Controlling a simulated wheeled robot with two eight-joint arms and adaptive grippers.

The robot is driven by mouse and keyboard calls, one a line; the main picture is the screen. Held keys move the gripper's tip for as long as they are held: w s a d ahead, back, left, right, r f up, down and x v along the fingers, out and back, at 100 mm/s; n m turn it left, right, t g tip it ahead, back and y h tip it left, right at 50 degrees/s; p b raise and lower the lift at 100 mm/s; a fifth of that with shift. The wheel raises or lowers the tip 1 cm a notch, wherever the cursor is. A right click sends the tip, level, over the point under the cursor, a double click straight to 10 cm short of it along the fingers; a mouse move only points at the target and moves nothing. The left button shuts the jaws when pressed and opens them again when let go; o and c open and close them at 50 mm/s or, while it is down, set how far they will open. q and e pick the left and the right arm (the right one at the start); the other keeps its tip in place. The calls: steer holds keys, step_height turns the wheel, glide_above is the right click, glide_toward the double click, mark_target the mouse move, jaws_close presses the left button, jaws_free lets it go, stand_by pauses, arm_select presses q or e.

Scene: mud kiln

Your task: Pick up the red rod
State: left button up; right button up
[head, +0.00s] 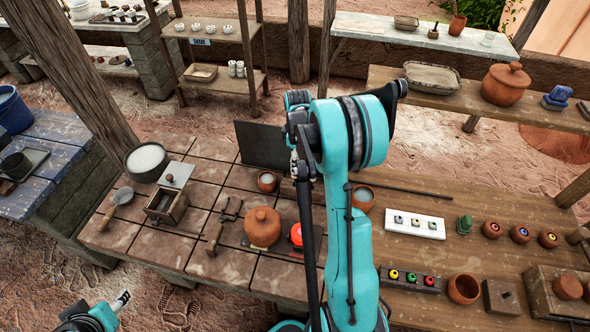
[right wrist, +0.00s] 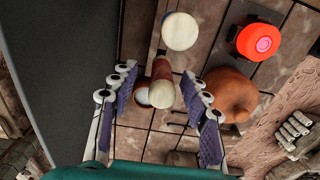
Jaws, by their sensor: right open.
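A long thin dark reddish rod (head: 405,190) lies across the table in the head view, partly hidden behind my right arm. I cannot tell if it is the red rod. In the right wrist view, a short red-brown rod-like piece (right wrist: 162,68) shows between the fingertips of my right gripper (right wrist: 157,76). The fingers are spread apart on either side of it, and no grip on it shows. In the head view the right gripper's fingers are largely hidden by the arm. My left gripper (head: 122,299) is low at the left, away from the table; its fingers are too small to judge.
A lidded clay pot (head: 263,227) and a glowing red button (head: 296,234) stand near the right gripper. A small bowl (head: 267,181) and an upright dark panel (head: 262,146) are behind them. A white block (head: 414,224) and several small pots are to the right.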

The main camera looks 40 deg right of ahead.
steer(key=f, duration=0.2)
steer(key=shift+w+a+f, duration=0.1)
steer(key=shift+a+f, duration=0.2)
steer(key=shift+f, duration=0.45)
steer(key=shift+r, duration=0.1)
jaws_close()
steer(key=shift+r, duration=0.1)
step_height(320, 180, up, 10)
steer(key=shift+f+p, duration=0.1)
steer(key=shift+p, duration=0.65)
